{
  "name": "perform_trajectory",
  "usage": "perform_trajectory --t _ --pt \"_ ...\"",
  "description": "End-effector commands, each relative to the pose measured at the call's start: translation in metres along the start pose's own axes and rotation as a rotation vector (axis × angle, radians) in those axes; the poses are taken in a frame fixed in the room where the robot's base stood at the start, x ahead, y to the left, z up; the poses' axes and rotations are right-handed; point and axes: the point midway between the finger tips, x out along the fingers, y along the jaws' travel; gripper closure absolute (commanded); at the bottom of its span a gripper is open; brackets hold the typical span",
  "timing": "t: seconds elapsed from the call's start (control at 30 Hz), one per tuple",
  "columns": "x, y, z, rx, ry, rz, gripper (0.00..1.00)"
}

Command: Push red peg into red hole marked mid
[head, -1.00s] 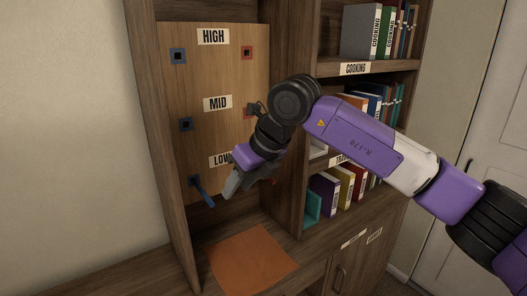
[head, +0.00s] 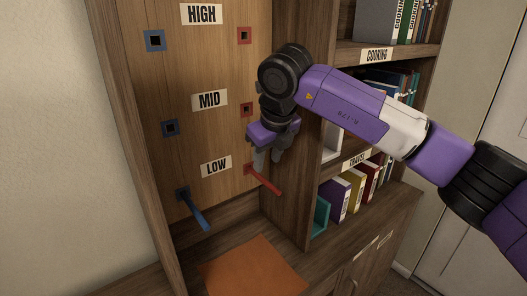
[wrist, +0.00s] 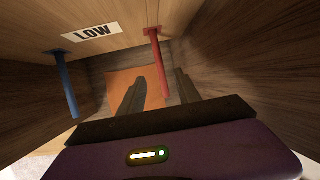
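The red peg (head: 264,181) sticks out of the red hole in the LOW row of the wooden board (head: 205,70). The red hole in the MID row (head: 246,109) is a red square with a dark centre and looks empty. My gripper (head: 267,160) points downward in front of the board, just above the red peg. In the wrist view, its fingers (wrist: 158,92) are apart, and the red peg (wrist: 159,65) shows in the gap between them, apparently not gripped. The MID label (head: 209,100) is left of the red mid hole.
A blue peg (head: 194,211) sticks out of the blue LOW hole. The blue HIGH hole (head: 155,40), blue MID hole (head: 170,128) and red HIGH hole (head: 245,35) look empty. A bookshelf divider (head: 294,200) stands close right. An orange mat (head: 250,272) lies below.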

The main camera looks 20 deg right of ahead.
Motion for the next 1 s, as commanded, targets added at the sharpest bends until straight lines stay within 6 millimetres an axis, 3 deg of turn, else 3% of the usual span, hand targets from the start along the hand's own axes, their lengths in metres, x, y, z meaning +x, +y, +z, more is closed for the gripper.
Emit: perform_trajectory --t 0.53,0.97,1.0 --pt "0.067 0.001 0.0 0.0 0.002 0.003 0.6" --pt "0.077 0.001 0.0 -0.002 0.0 0.001 0.6" --pt "0.077 0.001 0.0 -0.001 0.0 0.001 0.66"
